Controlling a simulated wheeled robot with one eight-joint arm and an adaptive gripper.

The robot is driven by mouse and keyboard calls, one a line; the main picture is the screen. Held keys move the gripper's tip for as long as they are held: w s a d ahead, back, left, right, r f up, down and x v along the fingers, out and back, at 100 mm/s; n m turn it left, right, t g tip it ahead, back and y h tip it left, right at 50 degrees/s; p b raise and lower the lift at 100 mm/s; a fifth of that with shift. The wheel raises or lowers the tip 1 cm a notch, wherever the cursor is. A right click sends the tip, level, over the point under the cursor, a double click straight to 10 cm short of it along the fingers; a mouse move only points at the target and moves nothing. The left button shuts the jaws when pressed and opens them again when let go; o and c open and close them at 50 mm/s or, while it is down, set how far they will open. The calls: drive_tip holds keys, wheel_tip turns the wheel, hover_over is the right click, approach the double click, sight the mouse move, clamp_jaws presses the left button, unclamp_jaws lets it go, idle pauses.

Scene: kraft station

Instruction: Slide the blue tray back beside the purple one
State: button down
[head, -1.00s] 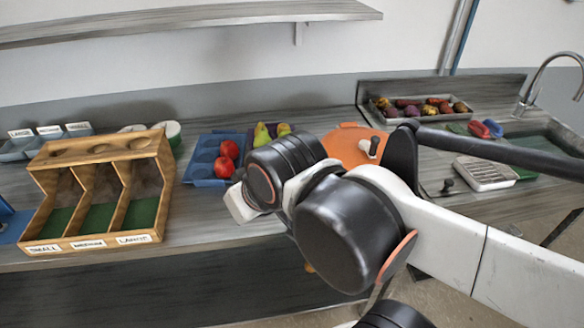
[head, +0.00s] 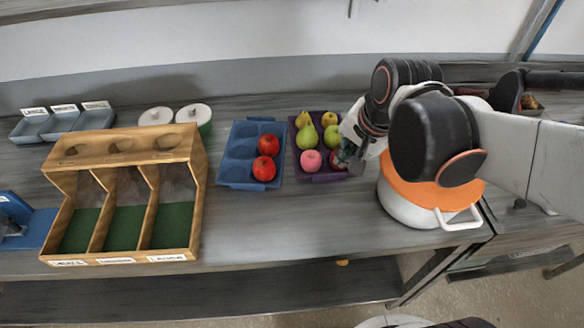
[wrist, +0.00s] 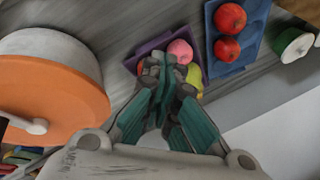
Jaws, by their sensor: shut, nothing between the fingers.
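The blue tray (head: 240,153) lies on the counter with two red fruits in its right-hand cups; its other cups are empty. The purple tray (head: 326,177) lies just to its right, a narrow gap between them, holding several pears and other fruits, one pink. My gripper (head: 343,157) is over the right side of the purple tray and partly hides it. In the wrist view, my gripper (wrist: 166,66) is shut and empty, its fingertips over the purple tray (wrist: 147,47). The blue tray (wrist: 254,33) shows beyond, to the right there.
A white pot with an orange lid (head: 408,188) stands close right of my gripper. A wooden three-bay sorter (head: 122,146) stands left of the blue tray. Two lidded jars (head: 194,113) are behind it. The counter in front of both trays is clear.

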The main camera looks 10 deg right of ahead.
sight(281, 188)
drive_tip(key=w+a+f+m+g, duration=0.1)
drive_tip(key=w+a+f+m, duration=0.1)
drive_tip(key=f+m, duration=0.2)
drive_tip(key=w+a+f+m+g+y, duration=0.1)
drive_tip(key=w+a+f+m, duration=0.1)
drive_tip(key=f, duration=0.6)
drive_tip(key=w+a+f+m+g, duration=0.1)
drive_tip(key=w+a+f+m, duration=0.1)
drive_tip(key=f+m, duration=0.3)
drive_tip(key=shift+w+f+m+g+y+p, duration=0.35)
drive_tip(key=shift+w+f, duration=0.4)
drive_tip(key=shift+f, duration=0.25)
drive_tip(key=a, duration=0.3)
drive_tip(key=shift+w+a+f, duration=0.1)
drive_tip(key=shift+w+f, duration=0.05)
drive_tip(key=shift+w, duration=0.1)
drive_tip(key=shift+w+a, duration=0.1)
drive_tip(key=shift+a, duration=0.35)
drive_tip(key=shift+w+a+b, duration=0.15)
drive_tip(key=shift+a+b, duration=0.1)
drive_tip(key=shift+a, duration=0.45)
drive_tip(key=shift+w+a+b, duration=0.15)
drive_tip(key=shift+a+b, duration=0.1)
drive_tip(key=shift+a, duration=0.4)
drive_tip(key=shift+d, duration=0.1)
